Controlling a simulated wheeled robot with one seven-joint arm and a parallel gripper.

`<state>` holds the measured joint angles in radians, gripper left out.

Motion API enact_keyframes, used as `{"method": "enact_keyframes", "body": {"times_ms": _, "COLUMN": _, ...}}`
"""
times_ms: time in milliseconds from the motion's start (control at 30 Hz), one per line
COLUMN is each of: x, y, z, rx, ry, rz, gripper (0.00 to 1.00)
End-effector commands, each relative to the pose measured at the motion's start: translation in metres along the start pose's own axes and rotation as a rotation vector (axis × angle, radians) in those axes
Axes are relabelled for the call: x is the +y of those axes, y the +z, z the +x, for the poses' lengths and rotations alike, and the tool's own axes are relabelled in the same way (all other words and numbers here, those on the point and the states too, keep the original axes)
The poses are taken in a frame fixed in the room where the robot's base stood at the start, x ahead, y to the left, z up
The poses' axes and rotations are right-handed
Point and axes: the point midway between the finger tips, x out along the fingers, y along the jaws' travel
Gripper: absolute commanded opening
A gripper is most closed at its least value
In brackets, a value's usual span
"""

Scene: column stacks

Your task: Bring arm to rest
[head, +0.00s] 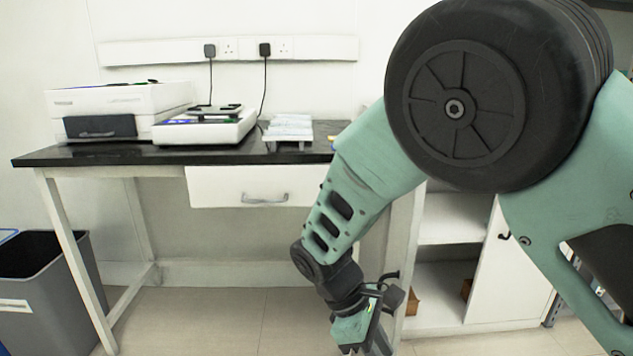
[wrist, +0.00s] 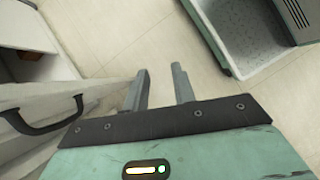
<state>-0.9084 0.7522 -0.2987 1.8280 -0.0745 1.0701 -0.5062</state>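My arm, green with black joints, hangs down at the right of the head view. My gripper (head: 365,345) points at the floor near the bottom edge, in front of the white cabinet. In the wrist view my gripper (wrist: 160,90) shows two grey fingers set apart, with only floor tiles between them. It is open and holds nothing. In the head view its fingertips are partly cut off by the frame edge.
A black-topped bench (head: 150,155) bears a white printer (head: 115,98), a scale-like device (head: 205,128) and a small rack (head: 290,130). A grey bin (head: 45,290) stands at left. A cabinet handle (wrist: 40,125) is close left of my gripper.

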Motion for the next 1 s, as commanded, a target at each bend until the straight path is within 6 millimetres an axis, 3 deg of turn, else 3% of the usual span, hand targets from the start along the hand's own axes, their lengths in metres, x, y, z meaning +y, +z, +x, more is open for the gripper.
{"method": "enact_keyframes", "body": {"times_ms": 300, "x": -0.078, "y": 0.067, "z": -0.047, "rx": 0.334, "ry": -0.166, "rz": 0.223, "gripper": 0.26}}
{"method": "enact_keyframes", "body": {"times_ms": 500, "x": -0.117, "y": 0.105, "z": -0.057, "rx": 0.469, "ry": -0.186, "rz": 0.350, "gripper": 0.26}}
{"method": "enact_keyframes", "body": {"times_ms": 833, "x": -0.152, "y": 0.148, "z": -0.045, "rx": 0.592, "ry": -0.154, "rz": 0.515, "gripper": 0.26}}
{"method": "enact_keyframes", "body": {"times_ms": 900, "x": -0.152, "y": 0.157, "z": -0.066, "rx": 0.587, "ry": -0.160, "rz": 0.510, "gripper": 0.26}}
{"method": "enact_keyframes", "body": {"times_ms": 1000, "x": -0.152, "y": 0.166, "z": -0.082, "rx": 0.586, "ry": -0.160, "rz": 0.508, "gripper": 0.26}}
